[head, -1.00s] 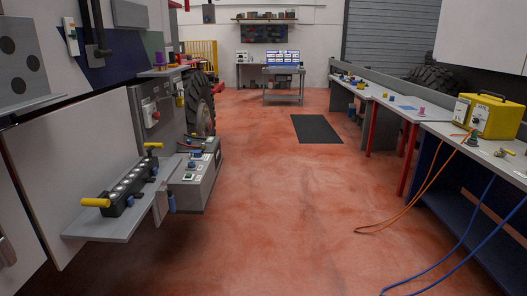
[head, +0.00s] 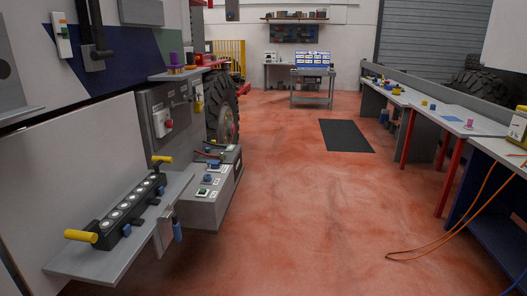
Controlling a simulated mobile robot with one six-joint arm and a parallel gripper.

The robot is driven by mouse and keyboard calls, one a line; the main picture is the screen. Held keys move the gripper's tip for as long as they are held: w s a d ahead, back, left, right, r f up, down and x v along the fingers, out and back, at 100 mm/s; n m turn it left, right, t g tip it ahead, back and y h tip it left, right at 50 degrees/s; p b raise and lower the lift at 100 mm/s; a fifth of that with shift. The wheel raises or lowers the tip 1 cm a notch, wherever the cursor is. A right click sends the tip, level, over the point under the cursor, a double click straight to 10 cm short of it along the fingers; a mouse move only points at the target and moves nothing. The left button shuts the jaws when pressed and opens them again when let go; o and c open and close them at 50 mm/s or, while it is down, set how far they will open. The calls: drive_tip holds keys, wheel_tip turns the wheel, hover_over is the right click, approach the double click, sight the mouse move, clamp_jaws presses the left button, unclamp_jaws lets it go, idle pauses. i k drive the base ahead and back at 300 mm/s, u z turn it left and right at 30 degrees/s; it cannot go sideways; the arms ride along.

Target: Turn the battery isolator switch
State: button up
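A red round knob (head: 168,124) on a pale plate sits on the front of a grey box (head: 150,105) on the truck's side, at left of centre in the head view. It looks like the battery isolator switch, but no label is readable. Its exact turn position is too small to tell. A grey case (head: 212,205) with several small fittings and red and dark leads on top stands low, just to its right. My gripper is not in view.
A grey shelf (head: 75,262) with a black yellow-handled block (head: 128,212) juts out at lower left. A wheel (head: 222,110) stands behind the grey box. Benches (head: 480,125) line the right side, with an orange cable (head: 455,232) on the floor.

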sight(169, 124)
drive_tip(key=u, duration=0.45)
drive_tip(key=i, duration=1.45)
drive_tip(key=u, duration=0.45)
